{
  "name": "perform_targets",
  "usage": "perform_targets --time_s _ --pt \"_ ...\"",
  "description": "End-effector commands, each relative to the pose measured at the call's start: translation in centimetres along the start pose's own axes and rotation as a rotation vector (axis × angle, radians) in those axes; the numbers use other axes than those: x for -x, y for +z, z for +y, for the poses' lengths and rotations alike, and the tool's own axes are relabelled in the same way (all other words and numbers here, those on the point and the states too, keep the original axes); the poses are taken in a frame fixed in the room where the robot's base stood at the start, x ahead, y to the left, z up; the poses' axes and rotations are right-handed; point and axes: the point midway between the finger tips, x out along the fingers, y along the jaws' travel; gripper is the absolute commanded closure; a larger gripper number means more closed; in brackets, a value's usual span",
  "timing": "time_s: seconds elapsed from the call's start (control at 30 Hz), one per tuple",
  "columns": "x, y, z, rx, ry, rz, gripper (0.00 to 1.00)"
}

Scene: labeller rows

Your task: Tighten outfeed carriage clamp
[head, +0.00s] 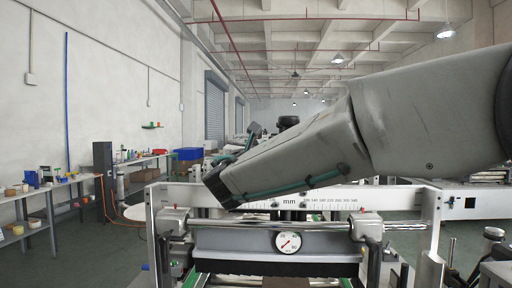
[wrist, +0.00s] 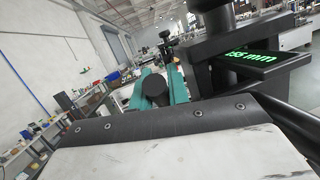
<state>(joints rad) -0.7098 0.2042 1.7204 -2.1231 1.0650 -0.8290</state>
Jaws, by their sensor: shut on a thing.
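My gripper (wrist: 161,76) shows in the wrist view as two teal fingers. They are shut on a black round knob (wrist: 156,92), which sits between them. I take it to be the clamp knob, but no label shows. A black bracket and post (wrist: 212,50) stand close to its right. They carry a display (wrist: 249,60) with green digits that seem to read 155 mm. In the head view my arm reaches in from the right, and its end hides most of the grip and the clamp.
A white mm scale beam (head: 390,197) crosses in front, with a metal rod and a round dial gauge (head: 288,242) below it. A side bench (head: 40,190) with small items stands at the left. Blue bins (head: 188,154) stand farther back. Open floor lies at the left.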

Motion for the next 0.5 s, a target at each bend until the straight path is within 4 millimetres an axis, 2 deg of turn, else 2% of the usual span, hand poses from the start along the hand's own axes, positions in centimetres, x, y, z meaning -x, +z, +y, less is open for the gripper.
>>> perform_targets --time_s 0.07,0.1,0.13,0.5 --pt "0.02 -0.04 0.0 0.0 0.0 0.001 1.0" --pt "0.02 -0.05 0.0 0.0 0.0 0.002 0.8" --pt "0.02 -0.05 0.0 0.0 0.0 0.002 0.74" --pt "0.61 0.01 0.05 0.0 0.0 0.002 0.74"
